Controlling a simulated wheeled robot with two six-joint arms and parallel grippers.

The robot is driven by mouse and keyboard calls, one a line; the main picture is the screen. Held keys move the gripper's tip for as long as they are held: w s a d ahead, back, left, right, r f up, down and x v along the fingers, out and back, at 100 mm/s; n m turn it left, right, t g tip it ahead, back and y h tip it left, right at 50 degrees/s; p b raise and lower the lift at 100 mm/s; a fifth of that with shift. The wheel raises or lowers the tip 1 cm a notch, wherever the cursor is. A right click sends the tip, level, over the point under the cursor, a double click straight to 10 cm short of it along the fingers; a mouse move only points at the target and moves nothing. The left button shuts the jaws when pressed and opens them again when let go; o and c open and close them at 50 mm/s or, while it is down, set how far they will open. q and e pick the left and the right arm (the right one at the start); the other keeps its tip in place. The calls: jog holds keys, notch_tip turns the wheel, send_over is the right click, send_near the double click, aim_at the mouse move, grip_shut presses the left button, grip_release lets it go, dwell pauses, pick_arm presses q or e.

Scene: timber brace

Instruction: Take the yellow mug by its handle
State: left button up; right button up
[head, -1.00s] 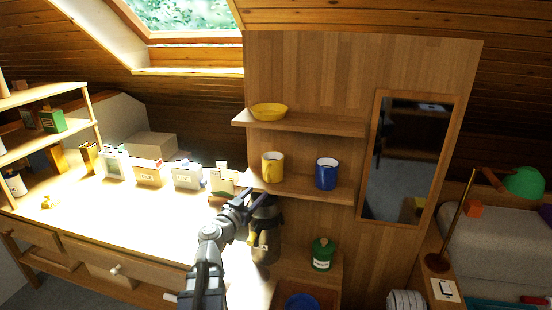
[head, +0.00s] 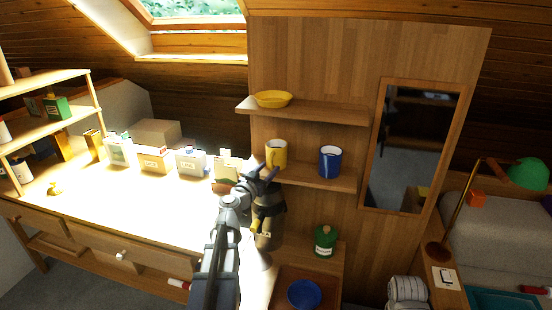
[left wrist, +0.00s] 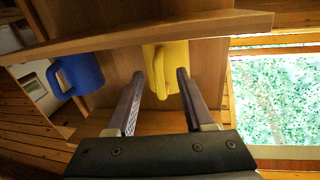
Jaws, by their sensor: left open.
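The yellow mug (head: 277,152) stands on the lower shelf of the wooden panel, left of the blue mug (head: 330,161). My left gripper (head: 266,174) is open at the shelf's front, just below and left of the yellow mug. In the left wrist view the yellow mug (left wrist: 176,58) lies straight ahead. Its handle (left wrist: 160,85) points towards me and shows between the two open fingers (left wrist: 160,76). I cannot tell how deep the handle is between them, and I see no clear contact. The blue mug (left wrist: 78,75) is off to the left there. My right gripper is not in view.
The lower shelf (head: 310,179) has its edge close to my gripper. A yellow bowl (head: 273,99) sits on the upper shelf (head: 318,115). A green canister (head: 324,240) and blue bowl (head: 304,294) are lower down.

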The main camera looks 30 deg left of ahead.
pick_arm(q)
jog(key=shift+w, duration=0.4)
grip_shut()
dwell(1.1)
